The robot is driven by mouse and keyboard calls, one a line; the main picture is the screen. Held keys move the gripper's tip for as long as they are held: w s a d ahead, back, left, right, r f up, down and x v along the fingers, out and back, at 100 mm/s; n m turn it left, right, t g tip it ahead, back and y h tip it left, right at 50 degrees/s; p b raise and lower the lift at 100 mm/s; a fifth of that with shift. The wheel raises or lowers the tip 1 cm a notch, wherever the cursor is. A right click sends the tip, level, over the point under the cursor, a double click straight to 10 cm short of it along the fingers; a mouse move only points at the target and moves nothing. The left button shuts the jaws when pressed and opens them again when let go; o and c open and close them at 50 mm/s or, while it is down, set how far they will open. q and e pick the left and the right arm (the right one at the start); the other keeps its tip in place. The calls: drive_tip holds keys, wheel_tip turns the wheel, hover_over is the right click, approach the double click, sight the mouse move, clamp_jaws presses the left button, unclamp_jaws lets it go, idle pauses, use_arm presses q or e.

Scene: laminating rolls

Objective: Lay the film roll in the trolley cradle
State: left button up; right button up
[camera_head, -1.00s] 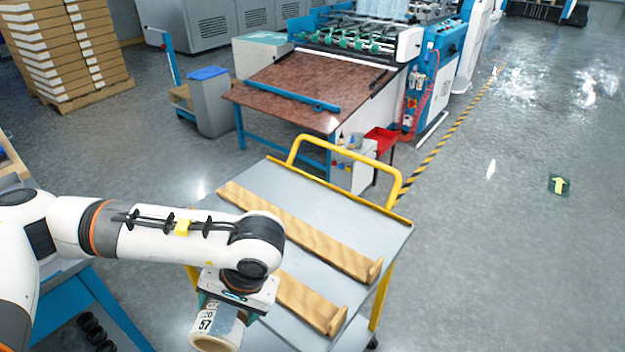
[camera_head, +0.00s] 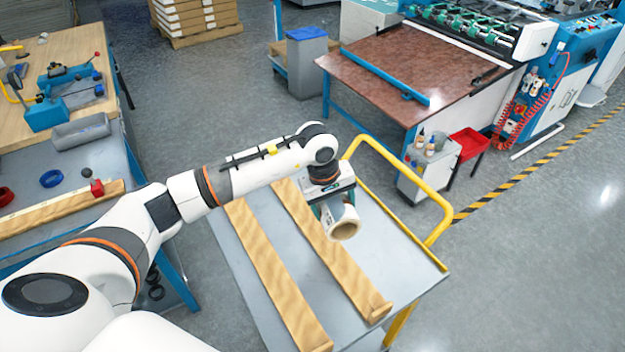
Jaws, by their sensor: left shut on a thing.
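The film roll (camera_head: 346,224) is a pale roll with an open brown core end towards me. My left gripper (camera_head: 334,203) is shut on it from above. The roll is over the trolley (camera_head: 410,278), at the upper part of the right wooden rail and partly hiding it. I cannot tell whether it touches anything below. The cradle is two long wooden rails on the grey trolley top, a left rail (camera_head: 275,275) and a right rail (camera_head: 335,252) with an end block. My arm hides their far ends. My right gripper is not in view.
The trolley's yellow handle (camera_head: 437,198) rises at its far right side. A workbench (camera_head: 40,160) with tools stands at the left. Behind are a laminating machine with a brown table (camera_head: 410,75), a grey bin (camera_head: 306,62) and a red tray (camera_head: 467,141). The floor at right is clear.

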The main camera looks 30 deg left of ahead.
use_arm(q)
drive_tip(key=a+n, duration=0.1)
drive_tip(key=a, duration=0.1)
drive_tip(key=w+a+f+t, duration=0.1)
drive_tip(key=a, duration=0.1)
drive_tip(key=a+n+p, duration=0.1)
drive_tip(key=a, duration=0.1)
drive_tip(key=shift+w+a+f+n+t, duration=0.2)
drive_tip(key=shift+w+n+t, duration=0.1)
drive_tip(key=shift+w+t, duration=0.1)
drive_tip(key=shift+w+a+f+b, duration=0.15)
drive_tip(key=shift+f+b, duration=0.55)
drive_tip(key=shift+f, duration=1)
drive_tip(key=shift+w+a+f+b, duration=0.15)
drive_tip(key=shift+f+b, duration=0.55)
drive_tip(key=shift+f, duration=1)
drive_tip(key=shift+f+b, duration=1.05)
drive_tip(key=shift+b, duration=0.05)
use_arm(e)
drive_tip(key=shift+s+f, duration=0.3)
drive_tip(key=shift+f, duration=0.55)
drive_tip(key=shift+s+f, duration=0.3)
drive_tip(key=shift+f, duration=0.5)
use_arm(q)
drive_tip(key=o, duration=1.3)
drive_tip(key=shift+s, duration=0.1)
drive_tip(key=shift+c, duration=0.2)
